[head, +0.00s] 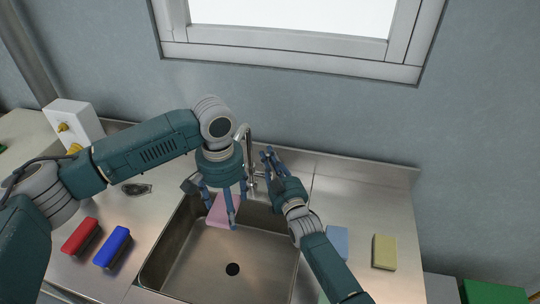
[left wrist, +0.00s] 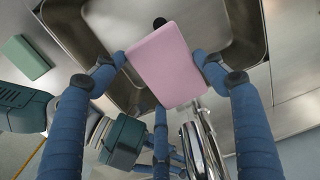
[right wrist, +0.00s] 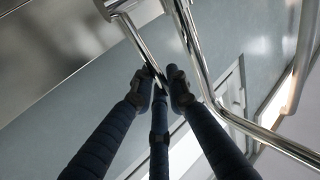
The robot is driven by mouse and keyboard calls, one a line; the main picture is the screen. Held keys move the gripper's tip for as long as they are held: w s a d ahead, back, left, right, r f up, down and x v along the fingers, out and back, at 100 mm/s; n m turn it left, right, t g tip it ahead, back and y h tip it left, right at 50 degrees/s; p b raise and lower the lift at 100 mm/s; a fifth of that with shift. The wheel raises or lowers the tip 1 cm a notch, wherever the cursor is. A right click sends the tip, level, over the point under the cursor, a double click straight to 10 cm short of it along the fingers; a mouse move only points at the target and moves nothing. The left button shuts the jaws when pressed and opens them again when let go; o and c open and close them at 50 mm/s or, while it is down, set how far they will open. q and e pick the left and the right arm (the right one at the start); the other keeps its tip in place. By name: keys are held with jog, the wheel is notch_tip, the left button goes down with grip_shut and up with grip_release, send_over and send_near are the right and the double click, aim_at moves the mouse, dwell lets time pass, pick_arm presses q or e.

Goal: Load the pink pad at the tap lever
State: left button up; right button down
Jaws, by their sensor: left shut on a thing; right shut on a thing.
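The pink pad (head: 218,212) is held between the fingers of my left gripper (head: 223,201), over the back left of the sink. In the left wrist view the pink pad (left wrist: 167,66) spans the gap between the fingertips. The chrome tap (head: 247,150) stands behind the sink, and its spout shows large in the right wrist view (right wrist: 192,60). My right gripper (head: 268,158) is beside the tap on its right.
The steel sink (head: 190,272) is empty, with a dark drain. Red (head: 80,236) and blue (head: 112,247) blocks lie left of it. A light blue pad (head: 337,242) and a yellow pad (head: 384,252) lie right. A white box (head: 75,120) stands back left. The back right counter is clear.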

jog(key=shift+s+a+f+n+t, duration=0.1)
jog(key=shift+s+a+n+t, duration=0.05)
jog(key=shift+s+n+t, duration=0.4)
jog(key=c, duration=1.7)
grip_release()
jog(key=shift+c, duration=0.2)
jog(key=shift+s, duration=0.1)
jog(key=shift+s, duration=0.1)
jog(key=v, duration=1.1)
jog(key=shift+s+d+f, duration=0.25)
jog(key=shift+d, duration=0.1)
